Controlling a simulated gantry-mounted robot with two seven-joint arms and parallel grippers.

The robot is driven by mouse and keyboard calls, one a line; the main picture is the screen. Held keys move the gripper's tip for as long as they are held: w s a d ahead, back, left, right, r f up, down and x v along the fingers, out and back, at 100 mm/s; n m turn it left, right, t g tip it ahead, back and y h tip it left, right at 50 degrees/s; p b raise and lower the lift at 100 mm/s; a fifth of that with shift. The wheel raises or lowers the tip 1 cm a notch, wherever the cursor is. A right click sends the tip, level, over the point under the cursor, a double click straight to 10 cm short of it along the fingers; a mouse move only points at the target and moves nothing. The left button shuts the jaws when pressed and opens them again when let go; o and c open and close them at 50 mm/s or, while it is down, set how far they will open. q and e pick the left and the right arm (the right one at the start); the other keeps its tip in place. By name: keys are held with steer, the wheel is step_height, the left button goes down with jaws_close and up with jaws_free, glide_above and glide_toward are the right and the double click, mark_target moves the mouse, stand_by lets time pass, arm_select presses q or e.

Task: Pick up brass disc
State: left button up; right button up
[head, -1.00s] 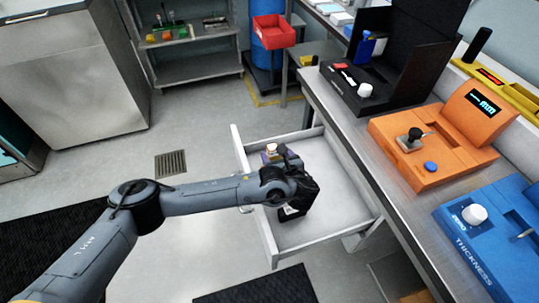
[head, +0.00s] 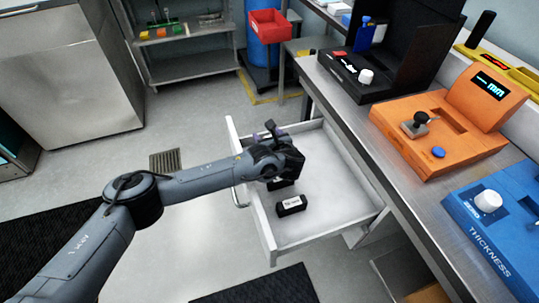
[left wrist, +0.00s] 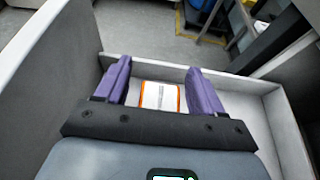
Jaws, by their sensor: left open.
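I cannot make out a brass disc in either view. My left gripper (head: 270,133) is over the back left part of the open white drawer (head: 335,205). In the left wrist view its purple fingers (left wrist: 158,75) are open. A white labelled item with orange edges (left wrist: 160,97) shows between them, with a gap to each finger; whether it touches the drawer floor I cannot tell. My right gripper is not in view.
A small black box with a white label (head: 291,205) lies in the drawer near its front. The drawer walls stand close around my gripper. The bench holds an orange gauge (head: 440,140), a blue thickness gauge (head: 490,225) and a black case (head: 370,75).

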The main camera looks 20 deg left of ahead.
arm_select(q)
jaws_close()
stand_by(0.4)
steer(key=shift+r, duration=0.1)
